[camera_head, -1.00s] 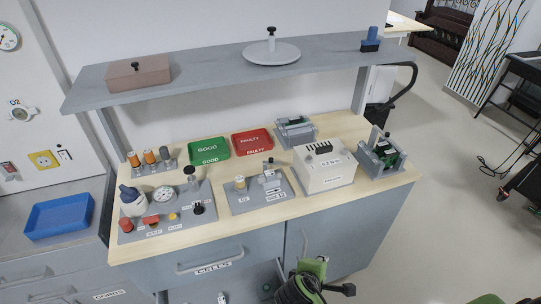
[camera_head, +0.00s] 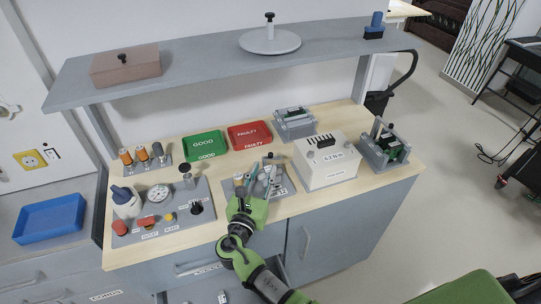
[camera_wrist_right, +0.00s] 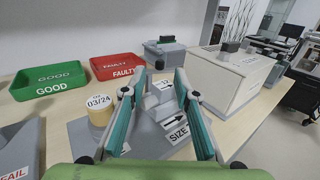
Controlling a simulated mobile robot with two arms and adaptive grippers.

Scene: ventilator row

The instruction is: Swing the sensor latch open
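The sensor fixture is a grey plate (camera_head: 288,188) in the middle of the bench, with raised grey blocks and a "SIZE" arrow label (camera_wrist_right: 177,130). A tan cylinder (camera_wrist_right: 101,108) dated 03/24 stands on its left side. A grey upright part with a dark knob (camera_head: 270,156) at the fixture's back may be the latch; my fingers partly cover this area. My right gripper (camera_head: 257,180) reaches over the fixture from the front. In the wrist view its fingers (camera_wrist_right: 160,88) are apart with nothing clearly gripped. Contact cannot be told. My left gripper is out of view.
A green GOOD tray (camera_head: 204,144) and a red FAULTY tray (camera_head: 250,134) lie behind. A white box (camera_head: 326,162) stands close on the right. A panel with gauge and knobs (camera_head: 160,210) is on the left. A shelf (camera_head: 200,66) overhangs the back.

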